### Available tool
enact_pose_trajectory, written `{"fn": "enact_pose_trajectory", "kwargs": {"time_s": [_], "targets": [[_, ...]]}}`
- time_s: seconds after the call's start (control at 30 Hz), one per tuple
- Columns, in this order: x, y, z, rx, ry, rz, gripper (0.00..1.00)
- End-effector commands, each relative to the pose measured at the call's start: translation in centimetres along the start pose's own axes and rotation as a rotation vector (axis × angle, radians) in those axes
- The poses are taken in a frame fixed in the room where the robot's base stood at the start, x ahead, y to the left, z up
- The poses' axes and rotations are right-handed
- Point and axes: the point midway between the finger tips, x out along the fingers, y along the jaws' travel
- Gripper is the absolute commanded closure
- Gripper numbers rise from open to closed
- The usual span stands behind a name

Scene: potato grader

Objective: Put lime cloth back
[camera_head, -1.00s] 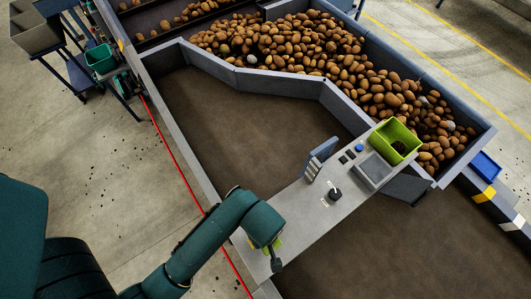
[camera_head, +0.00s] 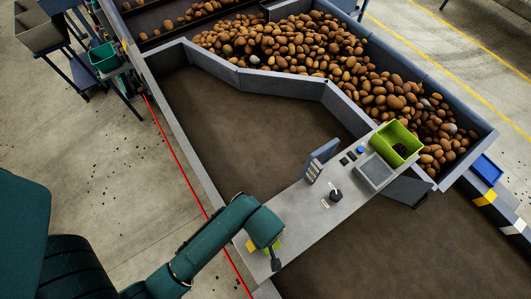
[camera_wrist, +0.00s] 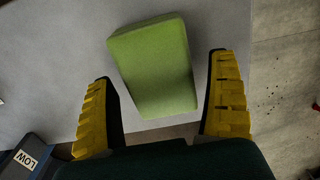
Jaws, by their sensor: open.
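The lime cloth (camera_wrist: 155,65) is a folded green block on the grey panel top in the wrist view. It lies between the spread yellow fingers of my gripper (camera_wrist: 162,68), with a gap showing on each side. My gripper is open and not closed on it. In the head view my gripper (camera_head: 264,248) is over the near end of the panel, and only a small green part of the cloth (camera_head: 277,244) shows beside it; the rest is hidden.
The grey control panel (camera_head: 300,208) carries a lime bin (camera_head: 396,154), a blue upright holder (camera_head: 322,152), a black knob (camera_head: 335,195) and a screen (camera_head: 376,171). Potatoes (camera_head: 340,65) fill the far trough. A blue tray (camera_head: 487,168) stands at right.

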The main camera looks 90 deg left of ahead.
Motion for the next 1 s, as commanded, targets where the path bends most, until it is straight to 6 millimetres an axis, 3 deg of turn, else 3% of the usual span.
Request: {"fn": "enact_pose_trajectory", "kwargs": {"time_s": [0.17, 0.6, 1.0], "targets": [[-1.3, 0.1, 0.0, 0.000, 0.001, 0.003, 0.11], [-11.6, -0.1, 0.0, 0.000, 0.000, -0.002, 0.11], [-12.3, 0.0, 0.0, 0.003, 0.000, 0.002, 0.11]]}}
